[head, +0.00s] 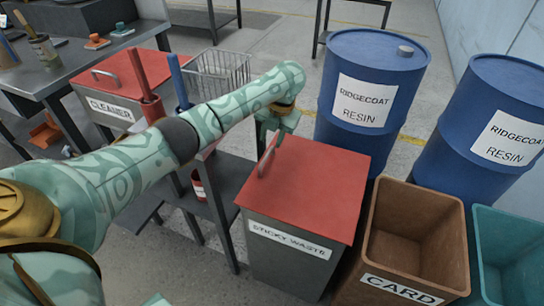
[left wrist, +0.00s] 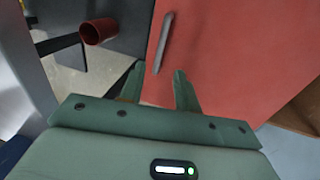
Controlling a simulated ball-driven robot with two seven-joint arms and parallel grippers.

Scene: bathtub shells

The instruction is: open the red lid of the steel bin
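The steel bin (head: 290,258) labelled STICKY WASTE stands at the centre of the head view, its red lid (head: 325,185) lying shut on top. A grey bar handle (head: 266,160) runs along the lid's left side. My left gripper (head: 275,128) is above the lid's far left corner, close to the handle. In the left wrist view the gripper (left wrist: 160,72) is open, its two fingers apart and empty. The handle (left wrist: 163,42) shows just beyond the fingertips, lined up with the gap, over the red lid (left wrist: 225,55). My right gripper is not in view.
Blue RIDGECOAT RESIN drums (head: 365,95) stand behind the bin. A brown CARD bin (head: 415,225) is close on its right, with a teal bin (head: 510,250) beyond. A red-lidded CLEANER box (head: 118,75) and wire basket (head: 220,72) are at the left back.

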